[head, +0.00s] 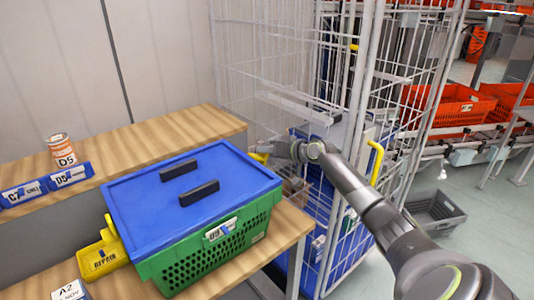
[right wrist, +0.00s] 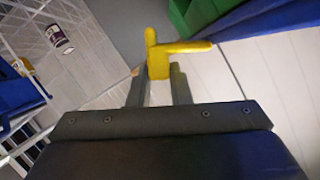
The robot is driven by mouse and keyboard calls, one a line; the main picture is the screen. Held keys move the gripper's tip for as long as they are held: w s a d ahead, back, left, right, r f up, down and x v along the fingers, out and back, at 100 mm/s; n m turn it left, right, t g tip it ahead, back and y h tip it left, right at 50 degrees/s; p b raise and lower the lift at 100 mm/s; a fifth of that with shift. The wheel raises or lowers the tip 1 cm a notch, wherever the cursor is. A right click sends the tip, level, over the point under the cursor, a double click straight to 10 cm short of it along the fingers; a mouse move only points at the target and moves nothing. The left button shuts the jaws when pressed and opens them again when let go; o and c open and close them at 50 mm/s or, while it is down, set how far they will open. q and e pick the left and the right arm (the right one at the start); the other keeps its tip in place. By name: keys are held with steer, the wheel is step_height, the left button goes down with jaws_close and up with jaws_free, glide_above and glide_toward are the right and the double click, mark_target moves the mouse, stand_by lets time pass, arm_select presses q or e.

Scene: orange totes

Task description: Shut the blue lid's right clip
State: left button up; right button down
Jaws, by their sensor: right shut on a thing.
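The blue lid (head: 150,200) lies on the green tote (head: 210,258) on a wooden bench. My right gripper (head: 270,151) reaches in from the right, just beyond the lid's far right edge. Its fingers (right wrist: 160,84) are shut on a yellow clip (right wrist: 168,66), which shows partly in the head view (head: 258,157). The clip's bar points towards the green tote (right wrist: 185,22) in the right wrist view; whether it is joined to the tote or lid I cannot tell. Another yellow clip (head: 113,228) shows at the tote's left end. My left gripper is not in view.
A yellow bin (head: 100,260) marked REPAIR stands left of the tote. A white wire cage (head: 335,180) stands close behind my right arm. Orange totes (head: 460,105) are at the far right.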

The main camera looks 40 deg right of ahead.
mark_target(264, 164)
step_height(264, 164, down, 4)
steer(key=m+y+b, duration=0.1)
steer(key=m+b, duration=0.1)
steer(key=b, duration=0.1)
steer(key=m+t+y+b, duration=0.1)
steer(key=m+b, duration=0.1)
steer(key=b, duration=0.1)
steer(key=shift+a+r+m+y+b, duration=0.15)
steer(key=shift+r+m+y+b, duration=0.05)
steer(key=shift+m+y+b, duration=0.15)
steer(key=m+b, duration=0.1)
steer(key=a+f+m+y+b, duration=0.1)
steer(key=b, duration=0.1)
steer(key=shift+m+t, duration=0.35)
steer(key=shift+t, duration=0.05)
arm_select(q)
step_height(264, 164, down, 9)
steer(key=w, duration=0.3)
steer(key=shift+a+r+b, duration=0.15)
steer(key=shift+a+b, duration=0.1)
steer(key=shift+b, duration=0.05)
arm_select(e)
steer(key=shift+a+f+m, duration=0.1)
steer(key=shift+m, duration=0.3)
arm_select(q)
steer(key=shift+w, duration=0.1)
arm_select(e)
steer(key=c, duration=1.3)
jaws_free()
steer(key=shift+s, duration=0.1)
